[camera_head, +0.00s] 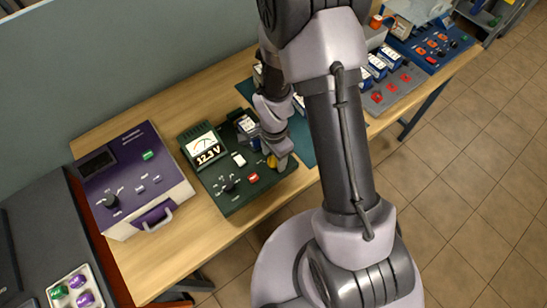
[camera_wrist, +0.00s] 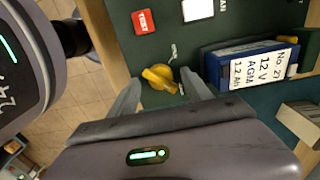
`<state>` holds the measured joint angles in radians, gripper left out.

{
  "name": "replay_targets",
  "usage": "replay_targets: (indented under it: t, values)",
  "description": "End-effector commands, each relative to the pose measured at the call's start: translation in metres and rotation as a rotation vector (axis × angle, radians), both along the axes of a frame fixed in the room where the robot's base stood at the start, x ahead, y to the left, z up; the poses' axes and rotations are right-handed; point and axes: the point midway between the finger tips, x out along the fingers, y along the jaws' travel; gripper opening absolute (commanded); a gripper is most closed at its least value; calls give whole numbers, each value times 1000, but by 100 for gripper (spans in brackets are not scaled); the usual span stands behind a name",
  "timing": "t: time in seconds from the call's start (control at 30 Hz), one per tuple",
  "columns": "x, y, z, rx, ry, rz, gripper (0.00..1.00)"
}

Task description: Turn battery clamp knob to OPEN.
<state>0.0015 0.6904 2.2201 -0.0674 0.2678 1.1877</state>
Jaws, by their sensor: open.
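The battery clamp knob (camera_wrist: 158,78) is yellow and sits on the dark green tester panel, near the panel's edge. In the wrist view my gripper (camera_wrist: 162,88) is open, with one finger on each side of the knob. I cannot tell whether either finger touches it. In the head view the knob (camera_head: 272,161) shows only in part beside my gripper (camera_head: 280,160). A blue battery (camera_wrist: 250,64) labelled 12 V AGM lies in the tester next to the knob. The green tester (camera_head: 235,203) has a display reading 12.3 V. The knob's markings are too small to read.
A red TEST button (camera_wrist: 143,21) and a white switch (camera_wrist: 197,10) are close to the knob. A purple device (camera_head: 130,175) stands left of the tester on the wooden bench (camera_head: 185,235). More batteries (camera_head: 376,66) and a grey panel with red parts (camera_head: 395,90) lie farther right.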

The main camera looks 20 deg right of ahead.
Motion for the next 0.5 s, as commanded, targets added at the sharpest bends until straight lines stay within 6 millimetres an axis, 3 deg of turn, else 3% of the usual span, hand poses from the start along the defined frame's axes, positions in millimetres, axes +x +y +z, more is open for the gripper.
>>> replay_targets:
  t: [0.37,0.5]
  values:
    - [0,0,-7,0,-1,0,58]
    - [0,0,-7,0,-1,0,32]
